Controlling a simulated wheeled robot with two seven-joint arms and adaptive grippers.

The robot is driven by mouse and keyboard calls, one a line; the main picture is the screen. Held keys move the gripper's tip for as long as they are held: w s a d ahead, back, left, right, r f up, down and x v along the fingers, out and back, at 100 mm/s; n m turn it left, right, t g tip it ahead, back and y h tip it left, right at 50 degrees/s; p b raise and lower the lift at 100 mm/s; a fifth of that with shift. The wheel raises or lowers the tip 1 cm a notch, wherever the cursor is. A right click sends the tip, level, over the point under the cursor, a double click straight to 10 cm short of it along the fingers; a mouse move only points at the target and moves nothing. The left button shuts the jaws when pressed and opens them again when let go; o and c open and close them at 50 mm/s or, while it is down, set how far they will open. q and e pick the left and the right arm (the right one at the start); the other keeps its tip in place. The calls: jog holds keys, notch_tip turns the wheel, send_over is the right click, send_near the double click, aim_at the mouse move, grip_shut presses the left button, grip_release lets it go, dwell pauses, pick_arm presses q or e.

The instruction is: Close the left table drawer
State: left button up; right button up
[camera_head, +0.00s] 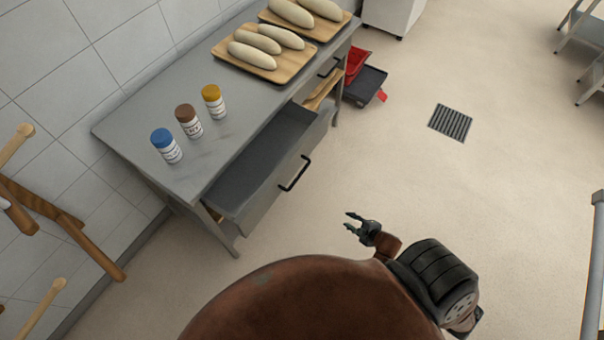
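The grey metal table (165,115) runs along the tiled wall from lower left to upper right. Its left drawer (275,145) is pulled out toward the open floor, and I see its inside, which looks empty. A black bar handle (295,173) sits on its front face. My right gripper (349,221) is over the floor in front of the drawer, apart from the handle. Its two dark fingers are spread and hold nothing. My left gripper is out of view.
Blue, brown and yellow-capped jars (189,122) stand on the tabletop beside wooden boards with dough loaves (253,57). Another drawer handle (329,68) is farther along. A red and black dustpan-like item (363,84) lies beyond. The floor ahead is clear, with a drain grate (450,122).

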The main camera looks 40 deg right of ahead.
jog(key=w+a+r+n+t+y, duration=0.1)
jog(key=w+a+r+n+t, duration=0.2)
jog(key=r, duration=0.5)
jog(key=w+a+r+n+y, duration=0.1)
jog(key=w+r+n, duration=0.2)
jog(key=w+r, duration=0.4)
jog(key=n+t+y, duration=0.2)
jog(key=n+y, duration=0.2)
jog(key=n, duration=0.1)
send_near(300, 173)
jog(key=w+f, duration=0.1)
jog(key=w, duration=0.1)
jog(key=x, duration=0.2)
jog(key=b+x, duration=0.1)
jog(key=x, duration=0.5)
jog(key=shift+s+a+f, duration=0.1)
jog(key=shift+a, duration=0.25)
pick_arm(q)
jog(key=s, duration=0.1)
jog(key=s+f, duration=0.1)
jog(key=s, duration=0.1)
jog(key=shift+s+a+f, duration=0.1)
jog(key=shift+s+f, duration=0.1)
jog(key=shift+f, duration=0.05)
pick_arm(e)
jog(key=c, duration=0.7)
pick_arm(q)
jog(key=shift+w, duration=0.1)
pick_arm(e)
grip_shut()
